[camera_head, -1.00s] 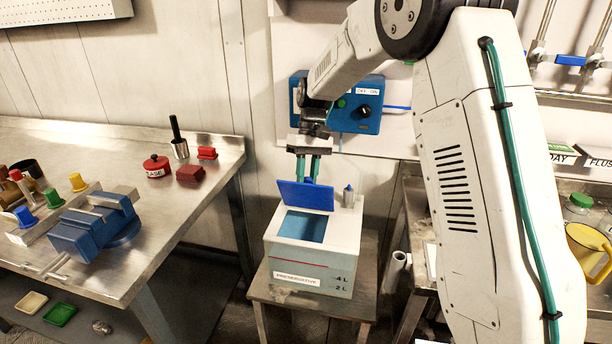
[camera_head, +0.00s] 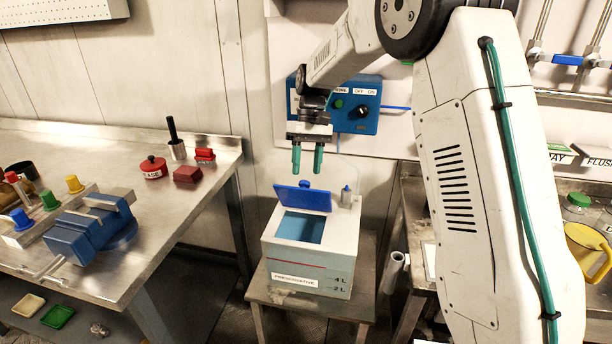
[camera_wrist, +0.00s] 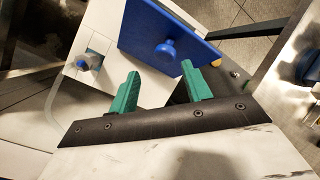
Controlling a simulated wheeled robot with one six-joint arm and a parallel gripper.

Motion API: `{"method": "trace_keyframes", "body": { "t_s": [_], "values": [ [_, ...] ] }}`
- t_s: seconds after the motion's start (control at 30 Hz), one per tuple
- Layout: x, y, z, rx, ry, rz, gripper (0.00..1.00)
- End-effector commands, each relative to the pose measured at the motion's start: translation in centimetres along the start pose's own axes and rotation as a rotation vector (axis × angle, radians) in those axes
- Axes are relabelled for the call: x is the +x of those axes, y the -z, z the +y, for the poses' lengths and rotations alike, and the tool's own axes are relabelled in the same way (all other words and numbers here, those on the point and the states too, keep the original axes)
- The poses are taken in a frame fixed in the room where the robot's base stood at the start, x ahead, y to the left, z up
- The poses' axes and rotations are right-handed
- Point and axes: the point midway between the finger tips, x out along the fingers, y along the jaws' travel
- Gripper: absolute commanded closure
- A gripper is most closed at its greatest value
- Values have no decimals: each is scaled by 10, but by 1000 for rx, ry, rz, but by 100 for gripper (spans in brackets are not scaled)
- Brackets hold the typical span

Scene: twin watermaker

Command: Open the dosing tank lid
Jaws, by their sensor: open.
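The white dosing tank (camera_head: 312,262) stands on a small metal stand, with a preservative label and level marks on its front. Its blue lid (camera_head: 303,198) is tilted up at the back of the opening, and the blue inside shows. The lid's round knob (camera_wrist: 166,50) is on the side facing my gripper in the wrist view. My gripper (camera_head: 308,172) has green fingers pointing down, apart and empty, above and behind the raised lid. In the wrist view, my gripper (camera_wrist: 159,84) is clear of the lid and knob.
A blue control box (camera_head: 350,104) is on the wall behind my gripper. A small grey-blue fitting (camera_head: 346,196) stands on the tank's back right. A steel bench (camera_head: 150,215) with a blue vise (camera_head: 92,226) is at left, and a yellow jug (camera_head: 588,245) at right.

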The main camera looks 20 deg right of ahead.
Motion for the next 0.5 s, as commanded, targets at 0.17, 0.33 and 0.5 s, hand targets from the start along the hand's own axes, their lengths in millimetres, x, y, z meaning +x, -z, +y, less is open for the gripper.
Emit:
{"method": "trace_keyframes", "body": {
  "t_s": [0.17, 0.33, 0.5],
  "values": [
    [-28, 0, 0, 1, -1, 1, 52],
    [-40, 0, 0, 1, 0, -1, 52],
    [-41, 0, 0, 1, 0, -2, 52]
  ]
}}
